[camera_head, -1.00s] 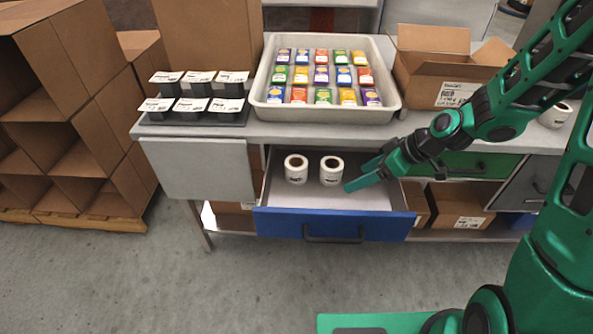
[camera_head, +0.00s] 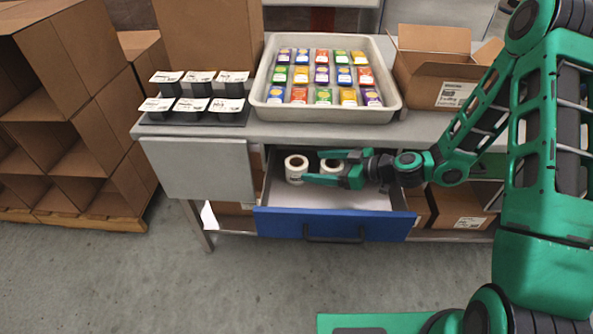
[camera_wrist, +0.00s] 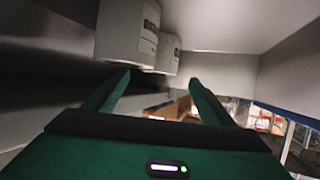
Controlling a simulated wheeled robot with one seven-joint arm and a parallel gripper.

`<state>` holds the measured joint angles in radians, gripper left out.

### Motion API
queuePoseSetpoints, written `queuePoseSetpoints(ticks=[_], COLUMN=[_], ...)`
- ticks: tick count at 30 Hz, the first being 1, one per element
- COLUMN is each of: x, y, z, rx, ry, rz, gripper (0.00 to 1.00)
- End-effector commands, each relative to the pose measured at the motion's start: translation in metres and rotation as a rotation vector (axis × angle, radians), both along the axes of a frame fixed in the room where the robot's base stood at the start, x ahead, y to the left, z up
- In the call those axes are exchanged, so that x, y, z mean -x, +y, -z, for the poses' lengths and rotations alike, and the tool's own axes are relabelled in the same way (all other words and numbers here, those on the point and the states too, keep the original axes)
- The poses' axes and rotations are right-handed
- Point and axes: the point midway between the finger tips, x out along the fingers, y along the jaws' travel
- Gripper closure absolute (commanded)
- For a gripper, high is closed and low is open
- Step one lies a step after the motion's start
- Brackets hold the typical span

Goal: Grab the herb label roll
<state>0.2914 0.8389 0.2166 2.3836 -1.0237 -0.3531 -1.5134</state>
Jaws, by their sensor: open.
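Two white label rolls with dark cores stand side by side in the open blue-fronted drawer (camera_head: 305,224). The left roll (camera_head: 294,170) is largely clear in the head view; the right roll (camera_head: 331,166) is partly covered by my gripper. Print on them is too small to tell which is the herb roll. My gripper (camera_head: 316,166) is open, low in the drawer, its fingers pointing left around the right roll's place. The wrist view shows a larger roll (camera_wrist: 126,32) and another beside it (camera_wrist: 168,55), just beyond my fingertips (camera_wrist: 158,80). I cannot tell whether they touch.
The drawer walls and blue front surround my gripper closely. On the tabletop above are a grey tray (camera_head: 397,100) of colourful packets, a stand of labelled black blocks (camera_head: 203,77) and an open cardboard box (camera_head: 440,65). Clear drawer floor shows towards the front.

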Motion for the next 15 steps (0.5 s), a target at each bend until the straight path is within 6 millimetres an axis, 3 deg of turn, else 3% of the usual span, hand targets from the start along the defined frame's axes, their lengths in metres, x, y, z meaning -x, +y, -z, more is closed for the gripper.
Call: queuePoseSetpoints(ticks=[15], x=[-0.025], y=[0.046], z=[0.017], rx=[-0.001], ry=[0.001], rz=[-0.001], gripper=[0.23])
